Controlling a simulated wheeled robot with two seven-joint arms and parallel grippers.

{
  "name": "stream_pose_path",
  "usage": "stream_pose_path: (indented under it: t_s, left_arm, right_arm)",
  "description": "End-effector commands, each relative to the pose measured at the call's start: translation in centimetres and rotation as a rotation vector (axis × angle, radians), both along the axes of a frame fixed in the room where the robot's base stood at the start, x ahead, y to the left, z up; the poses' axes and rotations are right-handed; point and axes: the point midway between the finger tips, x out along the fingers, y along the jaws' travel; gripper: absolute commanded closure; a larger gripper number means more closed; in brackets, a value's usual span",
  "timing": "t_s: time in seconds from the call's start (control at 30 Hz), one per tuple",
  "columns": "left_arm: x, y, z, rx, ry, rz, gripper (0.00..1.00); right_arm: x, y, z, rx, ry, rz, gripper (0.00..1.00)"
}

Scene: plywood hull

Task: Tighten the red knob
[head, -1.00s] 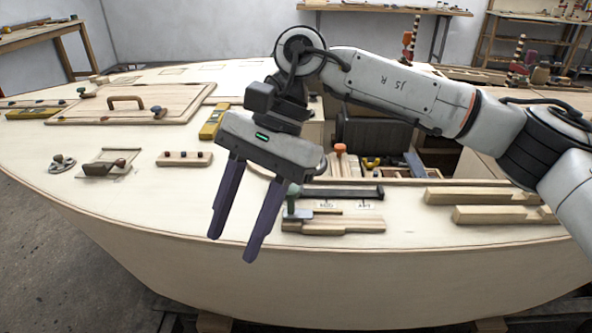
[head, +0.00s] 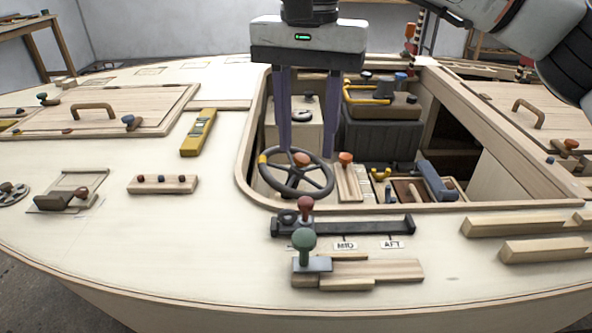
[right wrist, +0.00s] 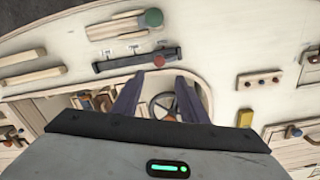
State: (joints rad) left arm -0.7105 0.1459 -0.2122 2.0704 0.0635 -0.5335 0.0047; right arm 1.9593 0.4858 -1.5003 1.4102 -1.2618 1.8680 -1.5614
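A dark red knob (head: 305,204) stands on a dark slide rail (head: 350,226) marked MID and AFT, at its left end. The knob also shows in the right wrist view (right wrist: 158,61), just beyond the fingertips. A smaller dark red knob (head: 81,193) sits on a latch plate at the left; I cannot tell which knob the task means. My right gripper (head: 307,153) is open and empty, its fingers pointing down over the cockpit opening, behind the rail knob in the picture. My left gripper is not in view.
A green knob (head: 304,240) on a wooden slide stands in front of the rail. A yellow level (head: 198,132) lies on the deck.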

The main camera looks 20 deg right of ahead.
Motion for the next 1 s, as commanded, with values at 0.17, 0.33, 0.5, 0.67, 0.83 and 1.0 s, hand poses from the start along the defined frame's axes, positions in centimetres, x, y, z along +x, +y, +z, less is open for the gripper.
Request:
stream_pose_path:
  t_s: [0.17, 0.33, 0.5, 0.67, 0.83, 1.0]
  left_arm:
    - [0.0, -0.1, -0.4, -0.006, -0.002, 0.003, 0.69]
    - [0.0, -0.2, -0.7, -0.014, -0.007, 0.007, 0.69]
    - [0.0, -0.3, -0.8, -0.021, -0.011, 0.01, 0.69]
    - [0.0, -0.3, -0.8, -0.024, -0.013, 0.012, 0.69]
    - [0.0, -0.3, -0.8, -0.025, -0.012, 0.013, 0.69]
    - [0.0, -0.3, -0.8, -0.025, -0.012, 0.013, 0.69]
  right_arm:
    - [-0.1, -0.1, -2.4, -0.001, 0.003, 0.0, 0.61]
    - [-0.1, 0.0, -5.7, -0.001, 0.003, 0.0, 0.61]
    - [-0.1, 0.0, -8.4, 0.0, 0.002, -0.001, 0.61]
    - [-0.1, 0.0, -9.8, 0.001, 0.001, -0.001, 0.61]
    - [-0.1, 0.0, -10.1, 0.001, 0.0, -0.001, 0.61]
    - [-0.1, 0.0, -10.1, 0.001, 0.0, -0.001, 0.61]
